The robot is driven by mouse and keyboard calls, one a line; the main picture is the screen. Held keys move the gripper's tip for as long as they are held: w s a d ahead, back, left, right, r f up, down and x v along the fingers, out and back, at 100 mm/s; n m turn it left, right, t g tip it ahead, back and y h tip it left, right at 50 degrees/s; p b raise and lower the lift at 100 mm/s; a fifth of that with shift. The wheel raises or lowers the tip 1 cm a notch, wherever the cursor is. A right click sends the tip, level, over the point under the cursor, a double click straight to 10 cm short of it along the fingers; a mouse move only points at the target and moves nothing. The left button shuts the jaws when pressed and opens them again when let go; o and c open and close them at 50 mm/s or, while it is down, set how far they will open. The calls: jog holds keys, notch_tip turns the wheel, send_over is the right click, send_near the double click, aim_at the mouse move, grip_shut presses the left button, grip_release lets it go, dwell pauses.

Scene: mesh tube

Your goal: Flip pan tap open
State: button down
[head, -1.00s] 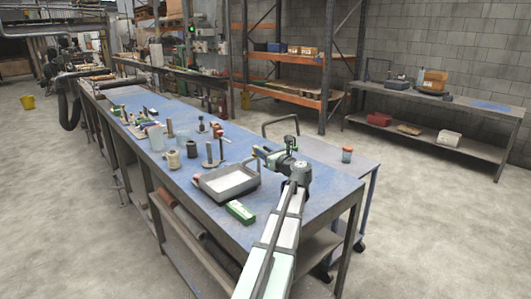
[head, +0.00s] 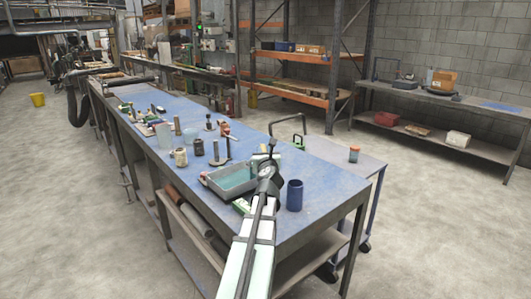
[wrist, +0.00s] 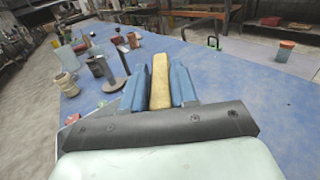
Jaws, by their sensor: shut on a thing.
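The grey pan (head: 222,189) sits on the blue bench, partly hidden by my arm, with a teal-looking inside. Its tap cannot be made out. My gripper (wrist: 160,84) points away over the bench top, beyond the pan in the head view, where its tips are hard to see. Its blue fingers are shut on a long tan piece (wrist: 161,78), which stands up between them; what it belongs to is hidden.
A dark blue cup (head: 294,196) stands right of my arm. The bench's right part is mostly clear.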

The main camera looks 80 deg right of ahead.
jog(key=shift+w+m+g, duration=0.1)
jog(key=shift+m+g, duration=0.2)
jog(key=shift+g, duration=0.1)
dwell(0.4)
jog(key=c, duration=1)
grip_release()
jog(key=shift+o, duration=0.2)
jog(key=shift+a, duration=0.15)
jog(key=s+a, duration=0.1)
jog(key=a, duration=0.6)
jog(key=shift+a, duration=0.1)
